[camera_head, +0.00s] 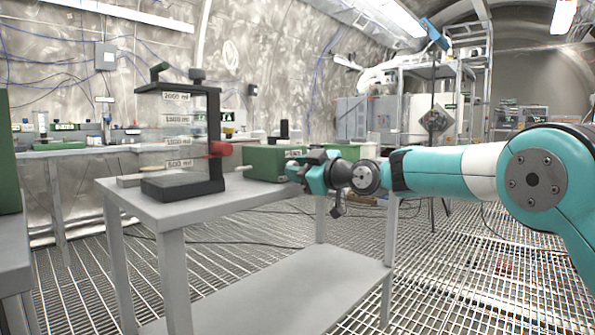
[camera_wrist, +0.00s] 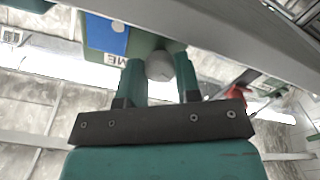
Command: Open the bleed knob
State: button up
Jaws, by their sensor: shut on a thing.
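A green box (camera_head: 262,160) with a white label stands on the grey table. In the wrist view the same green box (camera_wrist: 142,44) carries a blue patch and a label partly reading "ME". A round pale grey knob (camera_wrist: 159,66) sticks out of the box. My gripper (camera_wrist: 160,75) has one teal finger on each side of this knob and is shut on it. In the head view my gripper (camera_head: 296,172) is at the right end of the box, and it hides the knob there.
A clear tank (camera_head: 178,130) marked in ml, with a red knob (camera_head: 220,149) on its side, stands left of the box on the same grey table (camera_head: 190,212). The table's lower shelf (camera_head: 270,300) is empty. Grating floor is open to the right.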

jog(key=shift+w+d+f, duration=0.15)
jog(key=shift+d+f, duration=0.05)
jog(key=shift+f, duration=0.05)
jog(key=o, duration=0.6)
jog(key=shift+d, duration=0.1)
jog(key=shift+r, duration=0.1)
jog(key=p+v, duration=0.1)
jog(key=v, duration=1.6)
jog(key=shift+s, duration=0.25)
